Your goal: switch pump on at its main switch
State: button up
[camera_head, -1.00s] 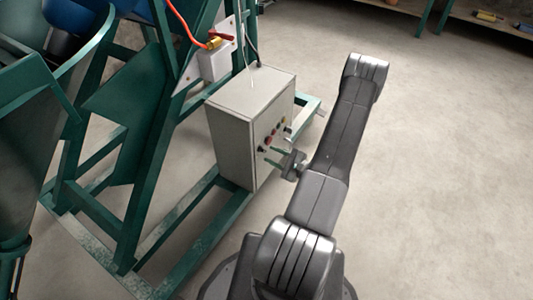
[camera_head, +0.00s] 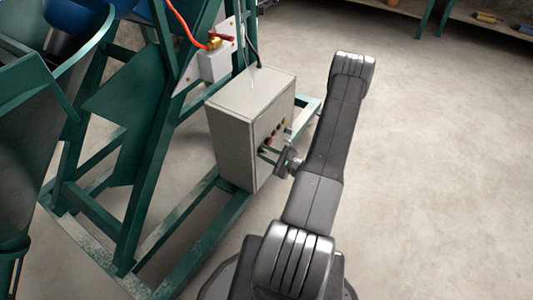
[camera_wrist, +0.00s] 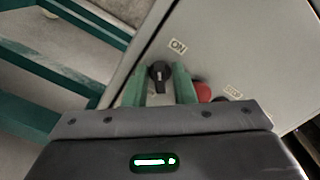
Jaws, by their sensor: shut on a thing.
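The pump's control box (camera_head: 232,125) is a grey cabinet on the green frame, with a row of buttons on its right-hand face. In the wrist view its main switch (camera_wrist: 159,75) is a black rotary knob below a label reading "ON". My gripper (camera_head: 266,152) reaches the lower part of that face. In the wrist view the two green fingers of my gripper (camera_wrist: 160,86) stand on either side of the black knob and are shut on it. The base of the knob is partly hidden by my gripper.
A red button (camera_wrist: 203,91) sits just right of the fingers, with a dark knob (camera_wrist: 221,99) beyond it. Green frame beams (camera_head: 205,235) run along the floor below the box. Open concrete floor (camera_head: 440,180) lies to the right.

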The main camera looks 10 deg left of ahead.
jog(key=shift+m, duration=0.3)
jog(key=m, duration=0.2)
jog(key=shift+m+b, duration=0.35)
jog(key=shift+m, duration=0.05)
jog(key=shift+w+m, duration=0.1)
jog(key=shift+m, duration=2)
jog(key=o, duration=0.7)
jog(key=shift+d, duration=0.1)
